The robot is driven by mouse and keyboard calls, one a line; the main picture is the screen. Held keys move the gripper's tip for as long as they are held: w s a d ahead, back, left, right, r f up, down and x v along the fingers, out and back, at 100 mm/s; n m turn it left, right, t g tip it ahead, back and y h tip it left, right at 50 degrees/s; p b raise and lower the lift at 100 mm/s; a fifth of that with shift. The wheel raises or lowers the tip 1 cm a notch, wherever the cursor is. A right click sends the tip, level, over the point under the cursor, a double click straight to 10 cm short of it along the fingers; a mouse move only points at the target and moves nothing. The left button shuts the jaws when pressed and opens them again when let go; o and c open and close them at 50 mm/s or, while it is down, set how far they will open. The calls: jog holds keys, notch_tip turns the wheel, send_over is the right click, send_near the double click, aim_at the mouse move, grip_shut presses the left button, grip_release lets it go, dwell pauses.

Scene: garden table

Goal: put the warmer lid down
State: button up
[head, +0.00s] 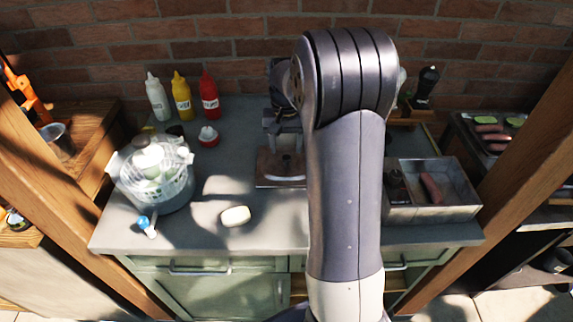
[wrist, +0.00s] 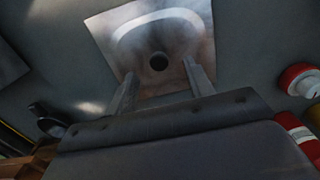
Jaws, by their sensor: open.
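My gripper (head: 284,138) is over the lid's back part, pointing down. I cannot tell how high the fingertips are above the plate. The warmer (head: 455,210) is an open metal box on the right, with a sausage (head: 431,187) in it.
A white basket (head: 152,180) stands on the counter's left, with a pale soap-like block (head: 235,216) nearer the middle. Sauce bottles (head: 181,97) and a red-and-white container (head: 208,136) stand at the back left. Free counter lies left of the lid.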

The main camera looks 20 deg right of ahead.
aim_at(286, 157)
notch_tip(286, 157, down, 4)
jog(key=shift+w+d, duration=0.15)
jog(key=shift+c, duration=0.4)
grip_shut()
dwell(0.3)
